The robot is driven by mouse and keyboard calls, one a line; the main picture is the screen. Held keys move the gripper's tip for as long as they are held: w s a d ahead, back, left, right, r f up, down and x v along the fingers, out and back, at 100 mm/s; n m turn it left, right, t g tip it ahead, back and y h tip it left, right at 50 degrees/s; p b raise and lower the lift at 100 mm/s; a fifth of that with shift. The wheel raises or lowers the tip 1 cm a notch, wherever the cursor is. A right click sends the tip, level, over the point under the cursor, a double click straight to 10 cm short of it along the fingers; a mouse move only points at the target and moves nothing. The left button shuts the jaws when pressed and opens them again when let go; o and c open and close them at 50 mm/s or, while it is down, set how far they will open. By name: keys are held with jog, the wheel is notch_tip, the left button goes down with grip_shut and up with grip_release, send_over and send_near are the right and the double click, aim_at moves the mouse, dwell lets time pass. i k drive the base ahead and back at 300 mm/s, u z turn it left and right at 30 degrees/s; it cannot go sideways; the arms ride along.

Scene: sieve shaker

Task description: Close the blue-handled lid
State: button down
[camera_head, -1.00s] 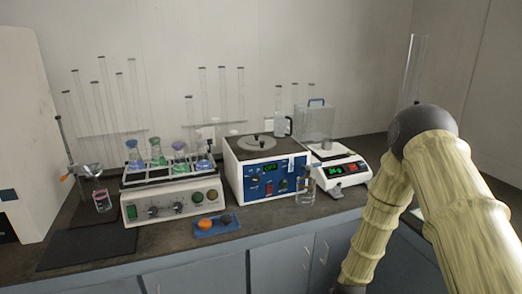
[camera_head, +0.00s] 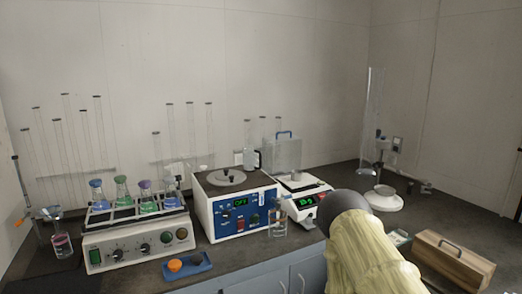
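The blue-handled lid is a clear, see-through panel or cover (camera_head: 288,156) with a blue handle (camera_head: 284,134) on its top edge. It stands upright at the back of the white balance (camera_head: 302,206), behind the weighing pan; the pan looks uncovered at the front. A small grey metal piece (camera_head: 296,176) sits at the pan. The balance shows a lit green display. My arm rises at the lower right, close to the balance's right side and overlapping its edge. My gripper is out of view, so its opening cannot be seen.
Left of the balance stands a white-and-blue device (camera_head: 238,205). A glass beaker (camera_head: 278,223) stands before it. Further left are a flask rack (camera_head: 135,238) and a blue tray (camera_head: 188,267). At right are a tall glass tube (camera_head: 371,125), a white round stand (camera_head: 381,199) and a wooden box (camera_head: 452,262).

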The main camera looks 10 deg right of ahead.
aim_at(285, 136)
jog(key=z, duration=0.55)
jog(key=i, duration=0.6)
jog(key=z, duration=0.7)
jog(key=i, duration=0.65)
jog(key=u, duration=0.55)
jog(key=i, duration=0.7)
jog(key=u, duration=0.6)
